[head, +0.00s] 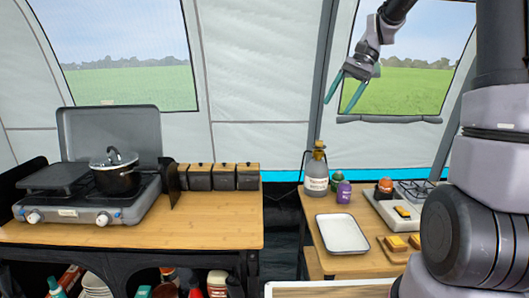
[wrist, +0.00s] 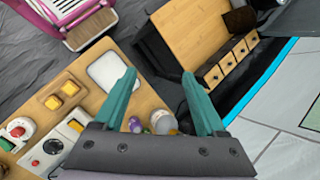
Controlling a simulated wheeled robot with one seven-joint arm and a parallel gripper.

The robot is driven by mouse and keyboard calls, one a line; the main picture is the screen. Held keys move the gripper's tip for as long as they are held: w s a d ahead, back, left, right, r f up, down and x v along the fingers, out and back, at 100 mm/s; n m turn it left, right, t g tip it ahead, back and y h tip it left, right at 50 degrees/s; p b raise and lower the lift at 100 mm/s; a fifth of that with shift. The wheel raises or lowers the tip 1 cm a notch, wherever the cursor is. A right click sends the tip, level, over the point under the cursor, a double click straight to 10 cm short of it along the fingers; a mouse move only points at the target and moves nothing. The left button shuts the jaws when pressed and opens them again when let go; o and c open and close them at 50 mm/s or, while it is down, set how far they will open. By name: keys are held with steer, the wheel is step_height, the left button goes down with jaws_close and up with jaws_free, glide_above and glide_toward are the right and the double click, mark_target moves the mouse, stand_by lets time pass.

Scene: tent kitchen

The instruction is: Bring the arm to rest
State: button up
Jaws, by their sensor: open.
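My gripper (head: 345,92) is raised high in the head view, in front of the right tent window and above the right-hand table. Its two teal fingers are spread apart with nothing between them. In the wrist view my gripper (wrist: 165,95) shows the same open fingers, with the tables far below. It touches nothing that I can see. Part of my arm comes in from the top right of the head view.
The right table (head: 312,236) bears a white tray (head: 342,234), a bottle (head: 316,172), a purple jar (head: 344,192) and small food items. The left table (head: 215,225) holds a camping stove (head: 75,214) with a lidded pot (head: 116,176). A dark gap separates the tables.

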steer(key=s+d+r+n+t+h, duration=0.1)
steer(key=s+r+t, duration=0.1)
steer(key=s, duration=0.8)
steer(key=s+d+r+n+t+h, duration=0.1)
steer(key=s+t, duration=0.4)
steer(key=s, duration=0.6)
steer(key=shift+d+r+n+h, duration=0.3)
steer(key=shift+r+n+h, duration=0.4)
steer(key=shift+h, duration=0.1)
steer(key=shift+s+d+f+t, duration=0.2)
steer(key=shift+s+f+t, duration=0.05)
steer(key=shift+s+t, duration=0.35)
steer(key=shift+c, duration=0.3)
